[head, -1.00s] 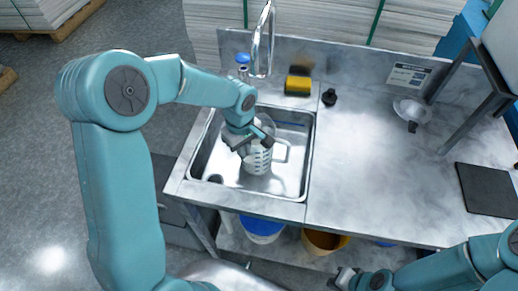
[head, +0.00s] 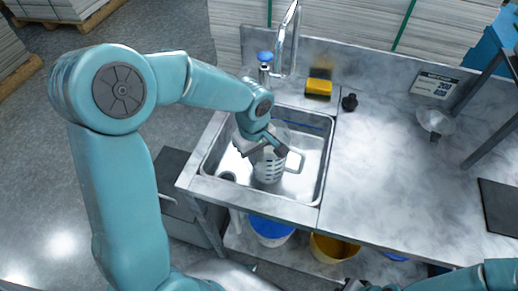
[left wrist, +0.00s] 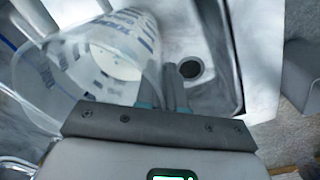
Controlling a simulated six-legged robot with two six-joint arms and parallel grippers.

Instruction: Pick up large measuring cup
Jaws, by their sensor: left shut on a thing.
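The large measuring cup (head: 268,168) is clear with white and blue markings and a handle on its right side. It is in or just above the metal sink (head: 312,180); I cannot tell whether its base touches the bottom. My left gripper (head: 262,146) is at its upper part, shut on its wall. In the left wrist view the cup (left wrist: 75,75) opens toward the camera at the left, with the fingers (left wrist: 160,98) at its right edge. My right gripper (head: 352,286) is barely in view at the bottom edge, its jaws unclear.
A faucet (head: 285,45), blue-capped bottle (head: 265,70) and yellow sponge (head: 319,87) stand behind the sink. A funnel (head: 435,122) and dark mat (head: 500,207) are on the counter at right. The counter middle is clear. Blue and yellow buckets are below.

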